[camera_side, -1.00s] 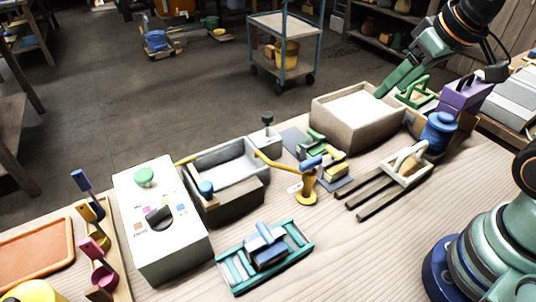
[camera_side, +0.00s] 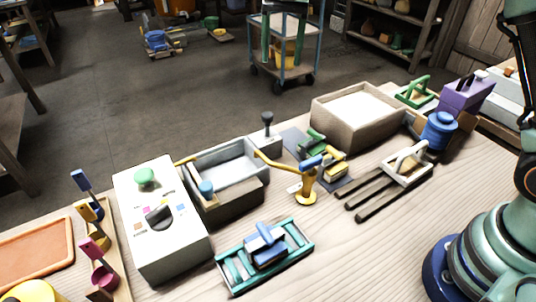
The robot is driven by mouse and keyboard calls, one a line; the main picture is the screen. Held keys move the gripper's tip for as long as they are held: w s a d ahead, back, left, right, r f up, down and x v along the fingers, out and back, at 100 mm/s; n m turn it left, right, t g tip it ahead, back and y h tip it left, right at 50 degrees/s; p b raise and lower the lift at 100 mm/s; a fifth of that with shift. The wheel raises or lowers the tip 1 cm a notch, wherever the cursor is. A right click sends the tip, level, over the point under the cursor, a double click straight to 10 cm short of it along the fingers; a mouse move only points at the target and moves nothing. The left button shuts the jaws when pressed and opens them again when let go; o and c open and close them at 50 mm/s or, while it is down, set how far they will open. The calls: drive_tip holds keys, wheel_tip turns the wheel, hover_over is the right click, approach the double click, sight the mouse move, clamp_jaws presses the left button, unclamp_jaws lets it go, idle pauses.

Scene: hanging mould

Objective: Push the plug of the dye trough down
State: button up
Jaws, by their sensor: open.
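The dye trough (camera_side: 232,172) is a grey open basin in the middle of the bench, with a pale inside. A blue round knob (camera_side: 206,188), which looks like the plug, stands up at its front left corner. Whether it is raised or pressed in is hard to tell. My gripper (camera_side: 284,48) is at the top of the view, with two green fingers pointing down, apart and empty. It appears high above the bench, well clear of the trough, in front of the cart in the picture.
A small box with a black knob (camera_side: 267,120) stands behind. A teal rack (camera_side: 264,255) lies in front, and a sand-filled box (camera_side: 358,118) stands at right.

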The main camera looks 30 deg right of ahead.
sight(268, 114)
drive_tip(key=shift+m+g, duration=0.4)
drive_tip(key=shift+m, duration=0.2)
drive_tip(key=f, duration=0.5)
drive_tip(key=w+a+f, duration=0.1)
drive_tip(key=f, duration=0.4)
drive_tip(key=w+a+f, duration=0.1)
drive_tip(key=f, duration=0.3)
drive_tip(key=shift+a+f, duration=0.1)
drive_tip(key=shift+f, duration=0.3)
clamp_jaws()
drive_tip(key=shift+s, duration=0.1)
